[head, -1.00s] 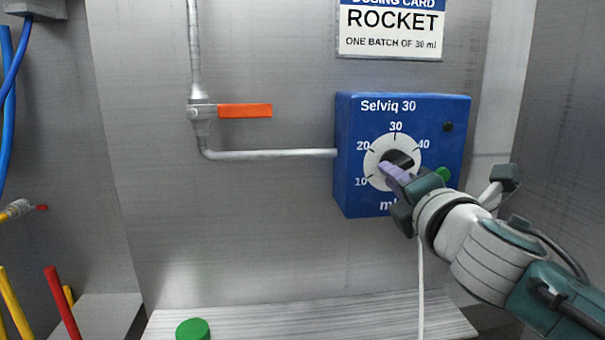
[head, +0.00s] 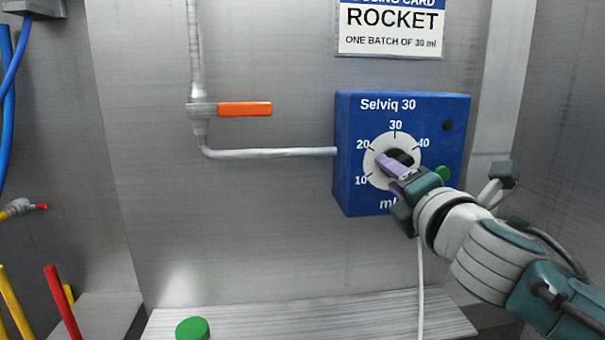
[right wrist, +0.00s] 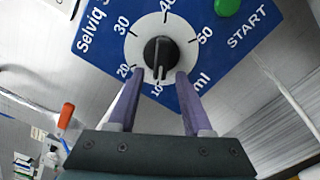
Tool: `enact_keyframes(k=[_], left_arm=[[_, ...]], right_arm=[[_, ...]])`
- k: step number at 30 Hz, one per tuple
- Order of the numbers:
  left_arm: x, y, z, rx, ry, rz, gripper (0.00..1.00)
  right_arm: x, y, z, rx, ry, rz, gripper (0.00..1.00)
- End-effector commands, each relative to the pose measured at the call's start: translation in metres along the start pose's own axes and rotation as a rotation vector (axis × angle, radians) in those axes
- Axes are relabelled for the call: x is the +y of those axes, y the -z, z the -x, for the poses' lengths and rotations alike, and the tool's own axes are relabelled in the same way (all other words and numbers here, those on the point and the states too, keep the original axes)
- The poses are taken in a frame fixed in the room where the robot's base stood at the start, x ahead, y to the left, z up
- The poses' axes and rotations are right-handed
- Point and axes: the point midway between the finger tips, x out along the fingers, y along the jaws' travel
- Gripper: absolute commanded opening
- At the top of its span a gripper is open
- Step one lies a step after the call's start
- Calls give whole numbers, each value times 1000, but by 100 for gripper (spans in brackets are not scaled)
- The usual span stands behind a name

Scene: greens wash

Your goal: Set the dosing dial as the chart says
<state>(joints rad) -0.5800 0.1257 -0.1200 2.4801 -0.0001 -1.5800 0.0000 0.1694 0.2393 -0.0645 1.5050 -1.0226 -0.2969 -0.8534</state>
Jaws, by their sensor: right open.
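The dosing dial is a black knob (right wrist: 160,55) on a white scale disc (head: 372,172) on the blue Selviq 30 box (head: 355,120). The scale is marked in tens, in ml. In the right wrist view the knob's ridge appears to lie toward the 10 mark; the head view half hides the knob. The dosing card (head: 390,30) above reads ROCKET, one batch of 30 ml; its top is cut off. My right gripper (head: 390,170) is at the dial, open, its purple fingers (right wrist: 158,76) on either side of the knob's near end. My left gripper is out of view.
A green START button (head: 442,173) sits right of the dial. A pipe with an orange valve lever (head: 245,109) runs into the box from the left. A green round thing (head: 192,329) is at the bottom. The wall left of the box is otherwise bare.

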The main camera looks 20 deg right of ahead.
Motion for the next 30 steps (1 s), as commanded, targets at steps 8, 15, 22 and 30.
enact_keyframes(k=[8,15,22,30], left_arm=[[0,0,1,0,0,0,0],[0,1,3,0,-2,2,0],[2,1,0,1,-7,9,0],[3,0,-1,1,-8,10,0]], right_arm=[[0,0,7,1,0,-1,50],[-1,1,47,2,2,-1,50],[-2,1,85,2,2,-1,50],[0,0,100,0,0,0,50]])
